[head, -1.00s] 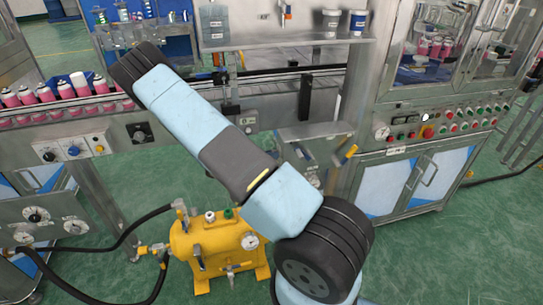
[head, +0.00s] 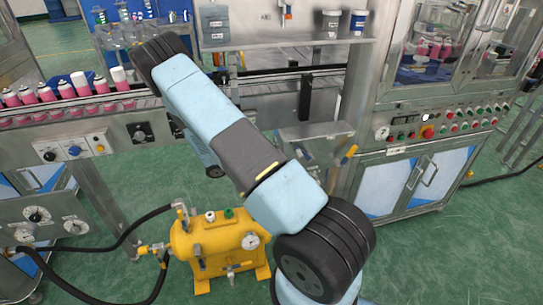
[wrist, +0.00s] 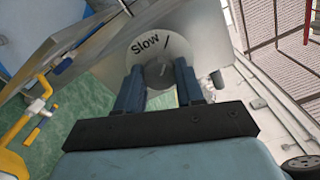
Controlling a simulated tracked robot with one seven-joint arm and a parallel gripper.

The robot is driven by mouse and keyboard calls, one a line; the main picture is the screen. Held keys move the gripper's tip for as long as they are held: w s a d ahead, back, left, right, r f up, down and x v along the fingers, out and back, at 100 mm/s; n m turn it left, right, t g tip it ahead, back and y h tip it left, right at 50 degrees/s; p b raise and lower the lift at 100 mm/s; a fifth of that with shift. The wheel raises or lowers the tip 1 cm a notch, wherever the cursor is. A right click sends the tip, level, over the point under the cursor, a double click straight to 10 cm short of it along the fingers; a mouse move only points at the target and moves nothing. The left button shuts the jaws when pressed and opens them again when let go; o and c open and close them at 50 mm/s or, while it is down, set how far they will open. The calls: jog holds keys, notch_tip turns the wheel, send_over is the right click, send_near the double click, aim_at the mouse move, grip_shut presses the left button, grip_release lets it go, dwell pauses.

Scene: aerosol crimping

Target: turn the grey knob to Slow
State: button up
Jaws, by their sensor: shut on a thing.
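In the wrist view, the grey knob (wrist: 160,79) sits at the middle of a pale round dial (wrist: 128,50). The dial carries the word "Slow" at its upper left and a short black line to the right of that word. My gripper (wrist: 158,68) has its two blue fingers on either side of the knob and is shut on it. The fingers hide part of the knob's sides, and I cannot tell which way its pointer faces. In the head view my arm covers the place where the gripper works, so neither gripper nor knob shows clearly there.
A conveyor (head: 70,113) with several pink cans runs at the left. A panel with a blue knob (head: 74,151) is below it. A yellow pump (head: 205,247) with black hoses stands on the green floor. A steel cabinet (head: 400,180) with several buttons stands at the right.

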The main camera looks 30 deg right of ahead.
jog(key=shift+f, duration=0.1)
dwell(0.5)
jog(key=o, duration=1)
jog(key=shift+d, duration=0.1)
jog(key=shift+o, duration=0.2)
jog(key=v, duration=1.4)
jog(key=shift+d, duration=0.1)
